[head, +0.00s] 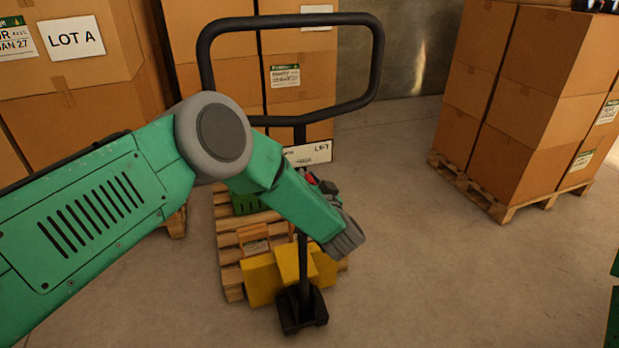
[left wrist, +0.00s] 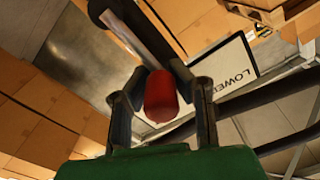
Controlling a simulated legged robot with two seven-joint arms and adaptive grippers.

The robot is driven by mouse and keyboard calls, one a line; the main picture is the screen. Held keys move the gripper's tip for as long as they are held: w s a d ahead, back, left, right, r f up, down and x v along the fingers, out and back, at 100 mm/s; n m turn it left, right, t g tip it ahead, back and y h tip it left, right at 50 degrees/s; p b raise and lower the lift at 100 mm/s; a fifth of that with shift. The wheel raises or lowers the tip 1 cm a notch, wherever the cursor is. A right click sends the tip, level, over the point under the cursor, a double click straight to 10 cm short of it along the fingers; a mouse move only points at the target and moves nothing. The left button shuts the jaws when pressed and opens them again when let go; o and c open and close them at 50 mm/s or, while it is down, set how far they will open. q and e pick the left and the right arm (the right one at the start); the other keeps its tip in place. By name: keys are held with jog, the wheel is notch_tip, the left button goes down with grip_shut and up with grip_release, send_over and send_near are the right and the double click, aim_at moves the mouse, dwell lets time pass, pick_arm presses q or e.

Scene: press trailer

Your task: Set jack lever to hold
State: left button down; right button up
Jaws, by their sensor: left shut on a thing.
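The pallet jack's black loop handle (head: 377,60) stands upright in the head view, above a yellow body (head: 262,283) and black foot (head: 301,312). In the left wrist view the lever's red tip (left wrist: 161,98) sits between the two dark fingers of my left gripper (left wrist: 162,105), which is shut on it. A white plate reading "LOWER" (left wrist: 238,78) lies behind the right finger. In the head view my left forearm and wrist hide most of the gripper (head: 325,187) and lever. My right gripper is not in view.
A wooden pallet (head: 232,262) lies around the jack's body, with a green crate (head: 245,204) on it. Stacked cartons (head: 55,70) stand at left and behind. More cartons (head: 540,90) on a pallet stand at right.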

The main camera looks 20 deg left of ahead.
pick_arm(q)
jog(key=shift+s+a+f, duration=0.15)
jog(key=shift+a+f, duration=0.05)
jog(key=shift+f, duration=0.1)
jog(key=c, duration=1.4)
grip_release()
jog(key=shift+o, duration=0.4)
jog(key=shift+r, duration=0.15)
jog(key=v, duration=1.2)
